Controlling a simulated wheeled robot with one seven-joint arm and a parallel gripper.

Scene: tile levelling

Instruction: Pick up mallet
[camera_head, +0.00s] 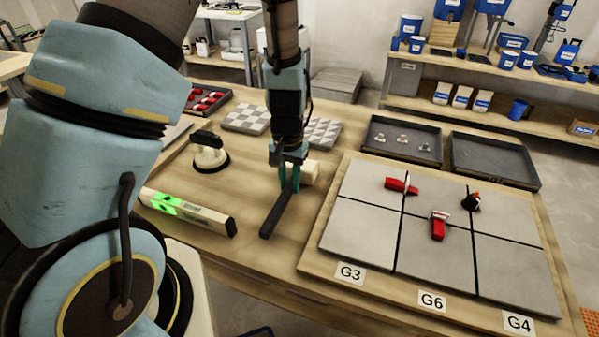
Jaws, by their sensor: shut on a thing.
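The mallet (276,215) has a dark handle that slants down to the left and a pale, cream head (304,172). My gripper (290,180) points down over it, with its teal fingers around the upper part of the handle near the head. The gripper is shut on the mallet. The arm comes down from the top of the picture and hides part of the head and handle. I cannot tell whether the mallet touches the table or is slightly raised.
A spirit level (187,211) with green vials lies to the left, and a suction cup (209,155) stands behind it. The board (312,257) with grey tiles, red wedges and a dark-and-red piece (470,202) is to the right. Dark trays (493,180) sit behind the board.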

